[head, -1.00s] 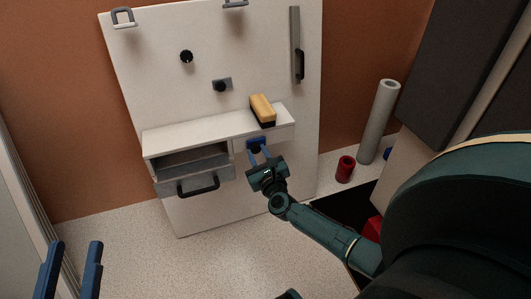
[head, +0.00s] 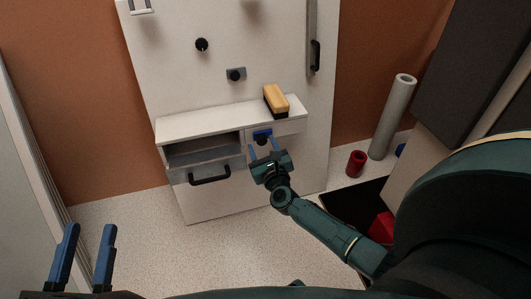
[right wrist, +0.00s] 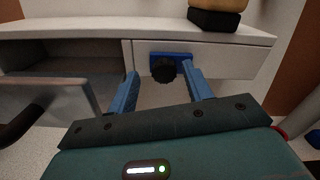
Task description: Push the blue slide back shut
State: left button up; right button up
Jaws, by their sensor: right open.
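The blue slide (head: 262,134) is a small blue plate with a black knob on the white panel below the shelf's right part. It also shows in the right wrist view (right wrist: 171,57), where the knob hangs below the plate's left part. My right gripper (head: 264,146) is in front of the slide. In the right wrist view its fingers (right wrist: 160,82) are spread, one on each side of the knob, with the right finger close to it; contact cannot be told. My left gripper (head: 90,232) is open and empty at the lower left, far from the panel.
An open grey drawer (head: 208,176) with a black handle is left of the slide. A yellow and black block (head: 276,100) sits on the shelf (head: 205,120) above. A grey tube (head: 393,118) and red cup (head: 356,163) stand at the right. The floor in front is clear.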

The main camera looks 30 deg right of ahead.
jog(key=p+v, duration=0.2)
jog(key=v, duration=1.1)
jog(key=shift+p, duration=0.35)
jog(key=shift+a, duration=0.1)
